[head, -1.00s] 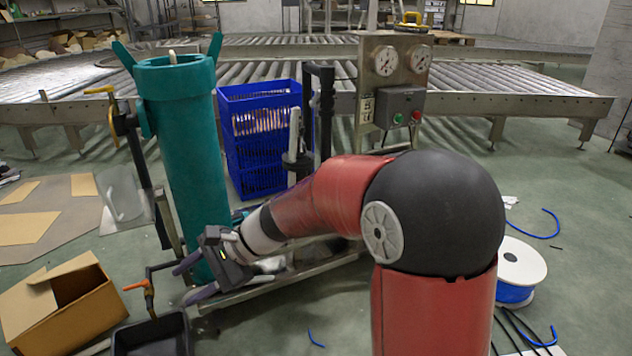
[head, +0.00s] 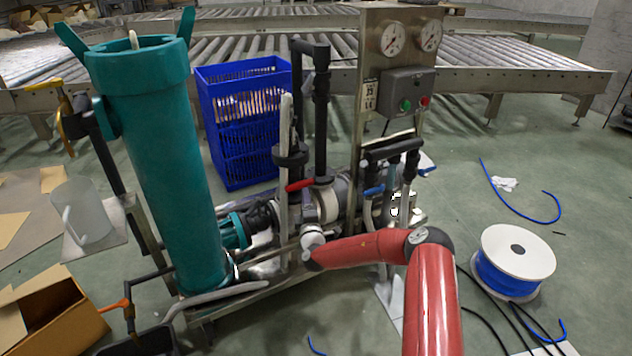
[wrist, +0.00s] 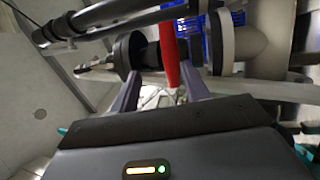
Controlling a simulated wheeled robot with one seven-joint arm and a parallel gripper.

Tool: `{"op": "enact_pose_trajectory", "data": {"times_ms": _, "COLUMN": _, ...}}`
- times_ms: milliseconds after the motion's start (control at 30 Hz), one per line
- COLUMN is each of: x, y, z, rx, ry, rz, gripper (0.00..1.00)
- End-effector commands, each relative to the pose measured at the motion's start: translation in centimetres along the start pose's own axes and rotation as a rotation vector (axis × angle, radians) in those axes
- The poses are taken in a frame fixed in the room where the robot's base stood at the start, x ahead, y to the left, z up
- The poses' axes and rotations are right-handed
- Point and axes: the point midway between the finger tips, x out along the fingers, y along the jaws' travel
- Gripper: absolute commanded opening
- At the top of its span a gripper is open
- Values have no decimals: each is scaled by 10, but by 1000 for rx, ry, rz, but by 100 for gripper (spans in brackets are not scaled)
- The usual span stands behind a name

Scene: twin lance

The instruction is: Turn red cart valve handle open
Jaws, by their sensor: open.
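The red valve handle (head: 300,185) sits on the pipework of the cart (head: 250,302), beside a black upright pipe. In the head view it points left and slightly down. In the wrist view the red handle (wrist: 169,45) runs from the top edge down into the space between my fingers. My gripper (wrist: 160,74) is open, with one dark finger on each side of the handle's near end. I cannot tell whether either finger touches it. In the head view my red arm reaches left to the pipework below the handle; the fingers cannot be made out there.
A teal cylinder (head: 160,165) stands at the cart's left, and a gauge panel (head: 395,70) at its right. A blue-handled valve (head: 373,190) is right of the red one. A blue crate (head: 235,125) stands behind.

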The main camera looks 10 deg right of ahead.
Motion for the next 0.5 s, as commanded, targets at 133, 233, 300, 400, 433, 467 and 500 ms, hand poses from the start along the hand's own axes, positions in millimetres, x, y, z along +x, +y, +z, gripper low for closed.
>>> {"op": "enact_pose_trajectory", "data": {"times_ms": 133, "x": 2, "y": -16, "z": 12, "rx": 43, "ry": -53, "rz": -33, "gripper": 46}}
{"op": "enact_pose_trajectory", "data": {"times_ms": 233, "x": 12, "y": -16, "z": 12, "rx": 42, "ry": -54, "rz": -32, "gripper": 46}}
{"op": "enact_pose_trajectory", "data": {"times_ms": 300, "x": 23, "y": -16, "z": 12, "rx": 42, "ry": -52, "rz": -31, "gripper": 46}}
{"op": "enact_pose_trajectory", "data": {"times_ms": 400, "x": 39, "y": -17, "z": 13, "rx": 40, "ry": -51, "rz": -30, "gripper": 46}}
{"op": "enact_pose_trajectory", "data": {"times_ms": 433, "x": 44, "y": -17, "z": 13, "rx": 40, "ry": -50, "rz": -30, "gripper": 46}}
{"op": "enact_pose_trajectory", "data": {"times_ms": 467, "x": 48, "y": -17, "z": 13, "rx": 41, "ry": -50, "rz": -31, "gripper": 46}}
{"op": "enact_pose_trajectory", "data": {"times_ms": 500, "x": 54, "y": -17, "z": 13, "rx": 41, "ry": -50, "rz": -31, "gripper": 46}}
